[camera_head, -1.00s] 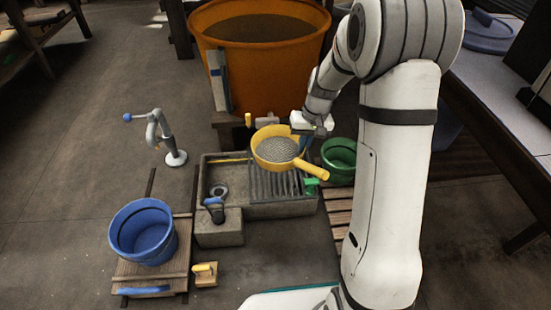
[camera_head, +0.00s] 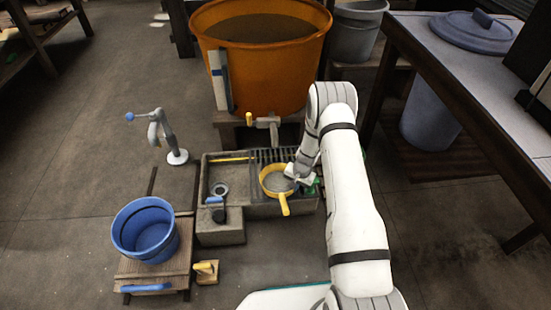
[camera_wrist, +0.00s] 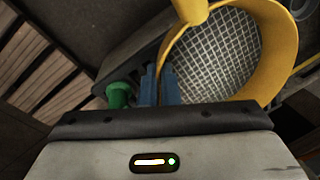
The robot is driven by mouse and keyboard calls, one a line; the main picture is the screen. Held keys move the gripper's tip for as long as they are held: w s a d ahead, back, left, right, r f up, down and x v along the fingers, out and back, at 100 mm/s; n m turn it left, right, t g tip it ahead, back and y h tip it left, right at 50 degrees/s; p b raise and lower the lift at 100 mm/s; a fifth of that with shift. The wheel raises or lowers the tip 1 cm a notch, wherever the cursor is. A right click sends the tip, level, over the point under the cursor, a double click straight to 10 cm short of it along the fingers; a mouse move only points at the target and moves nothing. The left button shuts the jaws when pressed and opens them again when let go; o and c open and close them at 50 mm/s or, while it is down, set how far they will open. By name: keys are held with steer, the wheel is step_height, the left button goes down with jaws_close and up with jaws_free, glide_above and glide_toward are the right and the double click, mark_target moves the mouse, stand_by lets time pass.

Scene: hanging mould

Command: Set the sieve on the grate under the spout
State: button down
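The yellow sieve (camera_head: 264,186) with a grey mesh is over the front part of the dark barred grate (camera_head: 270,155) on the stone trough. Its handle points towards the front. I cannot tell whether it touches the grate. My gripper (camera_head: 292,176) is at the sieve's right side. In the wrist view, the blue fingers of my gripper (camera_wrist: 160,85) are close together at the sieve's rim (camera_wrist: 270,75) and appear shut on it. The grey spout (camera_head: 268,122) under the orange tub is behind the sieve, and bare grate bars show between them.
The large orange tub (camera_head: 262,65) stands behind the trough (camera_head: 213,165). A green piece (camera_head: 309,190) is close to my gripper's right. A blue bucket (camera_head: 144,232) is on a wooden stand at the left. A grey hand pump (camera_head: 167,138) stands on open floor.

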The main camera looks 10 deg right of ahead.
steer(key=shift+w+f+b, duration=0.4)
steer(key=shift+w+f, duration=0.6)
steer(key=shift+w, duration=0.1)
steer(key=w+b, duration=0.4)
steer(key=w, duration=0.7)
steer(key=shift+w, duration=0.2)
steer(key=shift+w+b, duration=1.4)
steer(key=shift+w, duration=0.6)
steer(key=shift+w+f+b, duration=0.1)
steer(key=shift+f+b, duration=0.15)
steer(key=shift+b, duration=0.05)
steer(key=shift+f, duration=0.3)
steer(key=shift+f, duration=0.15)
steer(key=c, duration=2)
jaws_free()
steer(key=o, duration=0.3)
